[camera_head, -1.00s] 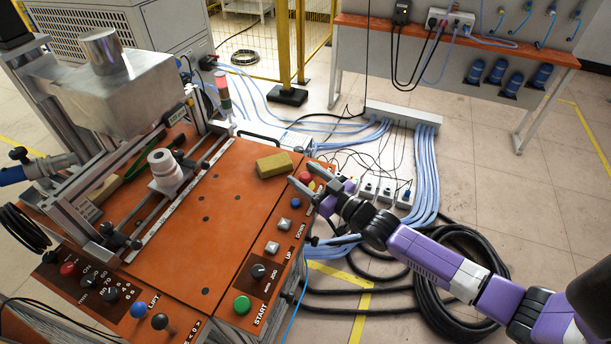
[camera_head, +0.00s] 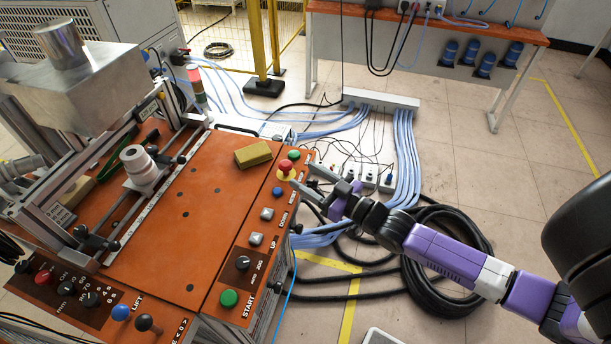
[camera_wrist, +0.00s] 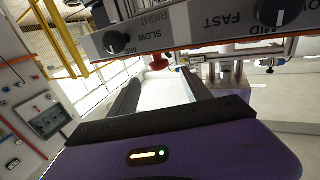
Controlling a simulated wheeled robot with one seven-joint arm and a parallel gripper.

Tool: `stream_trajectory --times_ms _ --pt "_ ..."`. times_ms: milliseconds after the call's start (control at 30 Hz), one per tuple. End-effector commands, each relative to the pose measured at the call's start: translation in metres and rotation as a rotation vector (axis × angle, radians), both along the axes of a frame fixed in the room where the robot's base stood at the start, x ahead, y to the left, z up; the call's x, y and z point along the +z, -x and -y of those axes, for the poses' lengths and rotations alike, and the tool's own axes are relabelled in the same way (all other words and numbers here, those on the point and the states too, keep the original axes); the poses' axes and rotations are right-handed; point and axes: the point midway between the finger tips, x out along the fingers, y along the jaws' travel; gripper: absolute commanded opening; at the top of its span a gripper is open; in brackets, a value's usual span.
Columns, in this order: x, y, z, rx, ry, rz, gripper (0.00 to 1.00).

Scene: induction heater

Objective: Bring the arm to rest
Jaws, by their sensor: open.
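My gripper (camera_head: 311,184) is at the end of my purple and white arm, just right of the machine's orange top in the head view. Its fingers are spread and nothing is between them.
The orange machine top (camera_head: 195,205) carries a yellow block (camera_head: 253,154) and a green START button (camera_head: 229,298). Power strips (camera_head: 350,173), blue cables (camera_head: 405,165) and a black cable coil (camera_head: 440,290) lie on the floor. A workbench (camera_head: 440,25) stands at the back.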

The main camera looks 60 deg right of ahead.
Motion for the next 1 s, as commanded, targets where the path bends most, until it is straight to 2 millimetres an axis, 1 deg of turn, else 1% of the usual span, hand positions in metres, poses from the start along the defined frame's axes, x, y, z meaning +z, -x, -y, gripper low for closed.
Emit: stream_trajectory --times_ms 467,533,567,633,667,733,767,800,867,900,967,1000 --pt "0.0 0.0 0.0 -0.001 0.013 -0.004 0.57" --pt "0.006 -0.003 -0.008 0.015 0.044 0.001 0.57" --pt "0.009 -0.005 -0.015 0.027 0.055 0.004 0.57" --pt "0.016 -0.004 -0.039 0.073 0.086 0.003 0.57" --pt "0.018 0.0 -0.051 0.095 0.105 -0.001 0.57" --pt "0.022 0.019 -0.082 0.149 0.147 -0.019 0.57" --pt "0.023 0.03 -0.095 0.17 0.165 -0.031 0.57" --pt "0.025 0.046 -0.112 0.196 0.181 -0.046 0.57" --pt "0.027 0.071 -0.138 0.23 0.198 -0.071 0.57" --pt "0.03 0.09 -0.154 0.246 0.203 -0.088 0.57" --pt "0.035 0.117 -0.179 0.265 0.199 -0.114 0.57" --pt "0.04 0.135 -0.194 0.27 0.189 -0.13 0.57"
